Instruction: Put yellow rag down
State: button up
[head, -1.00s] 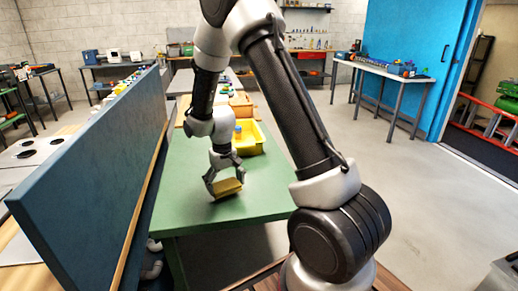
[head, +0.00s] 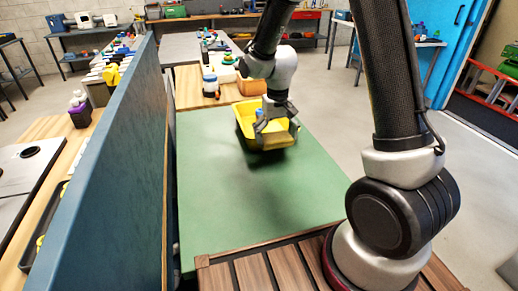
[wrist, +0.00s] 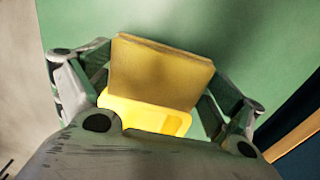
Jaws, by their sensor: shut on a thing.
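The yellow rag (wrist: 160,72) is a folded, dull yellow block between the fingers of my gripper (wrist: 158,85) in the wrist view. In the head view my gripper (head: 275,130) is shut on the rag (head: 268,143) and holds it above the green table top (head: 225,190), with a shadow below. A bright yellow bin (head: 243,120) stands close behind the gripper and is partly hidden by it. Bright yellow, likely this bin (wrist: 150,118), also shows beside the rag in the wrist view. I cannot tell the exact gap between rag and bin.
A blue partition (head: 110,170) runs along the table's left side. A white jar with a blue lid (head: 210,82) and an orange-brown block (head: 251,87) stand on the wooden surface behind. The front and left of the green table are clear.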

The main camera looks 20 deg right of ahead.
aim_at(276, 137)
notch_tip(276, 137, down, 8)
jog(key=shift+f, duration=0.15)
jog(key=shift+f, duration=0.1)
jog(key=o, duration=0.8)
jog(key=shift+a, duration=0.1)
jog(key=shift+c, duration=0.2)
notch_tip(276, 137, up, 13)
jog(key=shift+s+f, duration=0.1)
jog(key=shift+f, duration=0.05)
jog(key=s+d+r+t, duration=0.1)
jog(key=s+d+r, duration=0.25)
jog(key=r, duration=0.25)
jog(key=s+d+r+t, duration=0.1)
jog(key=s+d+r, duration=0.1)
jog(key=s+r, duration=0.35)
jog(key=s+d+r+t, duration=0.1)
jog(key=s+d+r, duration=0.1)
jog(key=s, duration=0.5)
jog(key=s+d+r+t, duration=0.1)
jog(key=s+d+r, duration=0.2)
jog(key=s, duration=0.5)
jog(key=shift+d+r, duration=0.15)
jog(key=shift+r, duration=0.65)
